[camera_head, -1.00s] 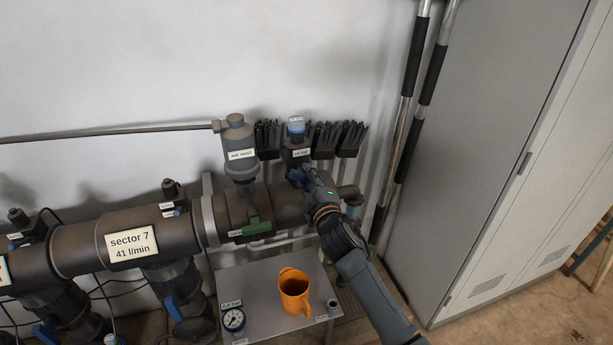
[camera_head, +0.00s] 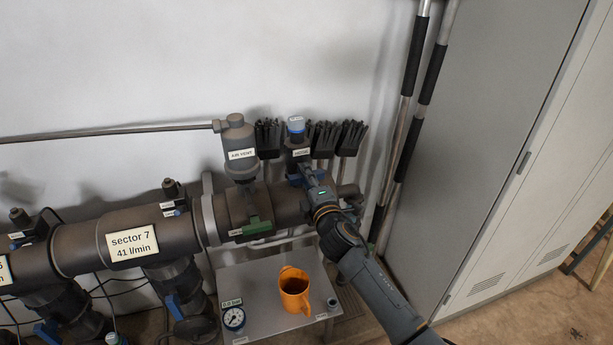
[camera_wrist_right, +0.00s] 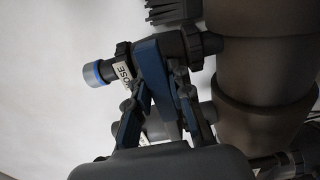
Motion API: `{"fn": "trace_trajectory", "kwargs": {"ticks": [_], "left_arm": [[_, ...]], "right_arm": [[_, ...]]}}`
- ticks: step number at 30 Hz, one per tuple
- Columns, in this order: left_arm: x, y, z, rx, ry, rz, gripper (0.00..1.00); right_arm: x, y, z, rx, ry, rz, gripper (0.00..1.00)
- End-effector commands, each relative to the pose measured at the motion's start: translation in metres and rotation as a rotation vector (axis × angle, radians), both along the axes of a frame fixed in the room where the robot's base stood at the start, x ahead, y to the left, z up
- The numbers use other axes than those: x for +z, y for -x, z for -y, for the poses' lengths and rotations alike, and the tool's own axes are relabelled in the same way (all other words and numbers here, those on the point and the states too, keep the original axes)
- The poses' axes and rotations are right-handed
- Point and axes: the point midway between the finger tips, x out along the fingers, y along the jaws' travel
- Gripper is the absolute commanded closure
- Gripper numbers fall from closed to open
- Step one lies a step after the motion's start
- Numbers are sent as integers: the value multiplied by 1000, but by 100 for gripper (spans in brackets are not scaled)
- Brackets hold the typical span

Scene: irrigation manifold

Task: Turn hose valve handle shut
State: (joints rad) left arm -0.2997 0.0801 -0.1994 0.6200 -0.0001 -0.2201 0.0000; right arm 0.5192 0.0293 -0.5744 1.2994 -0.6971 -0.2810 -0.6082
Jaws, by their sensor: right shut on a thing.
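The hose valve, with a HOSE label (camera_head: 301,152) and a blue-grey cap (camera_head: 296,124), stands on the right end of the big pipe. It also shows in the right wrist view as a side fitting with a blue-ringed cap (camera_wrist_right: 97,73). Its blue handle (camera_wrist_right: 150,62) runs down from the valve body between the fingers of my right gripper (camera_wrist_right: 160,105). The right gripper (camera_head: 306,172) is shut on this handle just below the label. In the head view the fingers and wrist hide most of the handle. My left gripper is out of view.
Below, a metal shelf (camera_head: 258,285) bears an orange mug (camera_head: 294,290) and a pressure gauge (camera_head: 233,318). Poles (camera_head: 411,75) and a grey cabinet (camera_head: 500,130) stand at the right.

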Motion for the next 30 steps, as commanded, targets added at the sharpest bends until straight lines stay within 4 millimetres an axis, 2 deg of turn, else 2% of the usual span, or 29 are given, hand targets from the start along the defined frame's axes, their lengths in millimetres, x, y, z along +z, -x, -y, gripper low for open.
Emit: {"fn": "trace_trajectory", "kwargs": {"ticks": [9, 10, 13, 23, 26, 30], "left_arm": [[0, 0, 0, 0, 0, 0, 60], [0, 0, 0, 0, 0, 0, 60], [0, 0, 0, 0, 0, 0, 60], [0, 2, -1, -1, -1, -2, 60], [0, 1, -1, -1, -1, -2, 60], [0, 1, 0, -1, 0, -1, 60]], "right_arm": [[-2, 0, 0, -1, 4, -2, 100], [-2, 0, 0, 0, 3, -2, 78], [-2, 0, 0, 0, 3, -2, 58], [-1, 1, 1, 0, 1, -1, 58], [-1, 7, 3, 0, 1, 0, 58], [-1, 25, 8, 1, 0, -1, 58]]}}
